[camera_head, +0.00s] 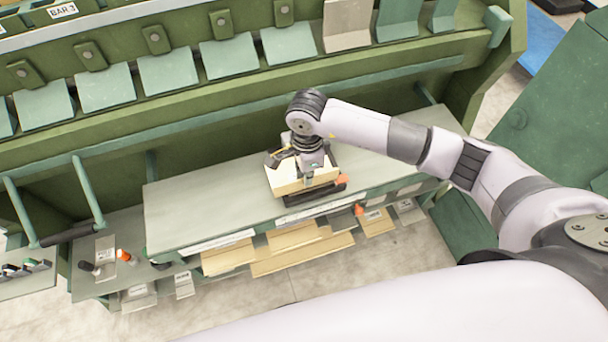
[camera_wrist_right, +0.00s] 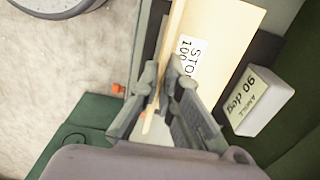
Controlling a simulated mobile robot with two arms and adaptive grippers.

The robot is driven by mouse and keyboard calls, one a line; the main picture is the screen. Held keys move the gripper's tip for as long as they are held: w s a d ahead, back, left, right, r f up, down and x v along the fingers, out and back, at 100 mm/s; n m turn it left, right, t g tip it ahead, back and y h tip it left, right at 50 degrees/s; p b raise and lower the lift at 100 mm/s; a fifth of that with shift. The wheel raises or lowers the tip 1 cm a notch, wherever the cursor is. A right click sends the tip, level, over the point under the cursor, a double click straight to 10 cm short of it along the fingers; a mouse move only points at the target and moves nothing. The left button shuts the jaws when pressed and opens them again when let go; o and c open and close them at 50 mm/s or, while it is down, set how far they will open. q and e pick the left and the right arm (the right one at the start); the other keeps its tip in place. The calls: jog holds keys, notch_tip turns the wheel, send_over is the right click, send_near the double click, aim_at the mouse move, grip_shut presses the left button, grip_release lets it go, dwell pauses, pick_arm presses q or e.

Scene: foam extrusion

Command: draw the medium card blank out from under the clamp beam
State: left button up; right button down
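My right gripper (camera_head: 305,172) points down at a cream block or card (camera_head: 285,178) on the grey-green bench top. In the right wrist view its fingers (camera_wrist_right: 165,80) straddle a thin tan strip (camera_wrist_right: 172,35), beside a cream face with a label reading "STO" and "100" (camera_wrist_right: 215,38). Whether the fingers press on the strip is unclear. Several tan card pieces lie on the lower level at the bench front, including a long one (camera_head: 302,256) and a shorter one (camera_head: 228,258); which is medium I cannot tell. A green beam with hanging plates (camera_head: 165,78), possibly the clamp beam, runs behind. My left gripper is not in view.
The bench top (camera_head: 200,207) is bare left of the gripper. A black base (camera_head: 312,196) lies by the cream block. A grey block labelled "90 deg" (camera_wrist_right: 258,100) sits beside it in the wrist view. An orange knob (camera_head: 359,209) is at the bench front.

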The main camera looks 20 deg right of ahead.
jog(key=r+p, duration=0.1)
jog(key=s+r+p, duration=0.2)
jog(key=r, duration=0.1)
dwell(0.6)
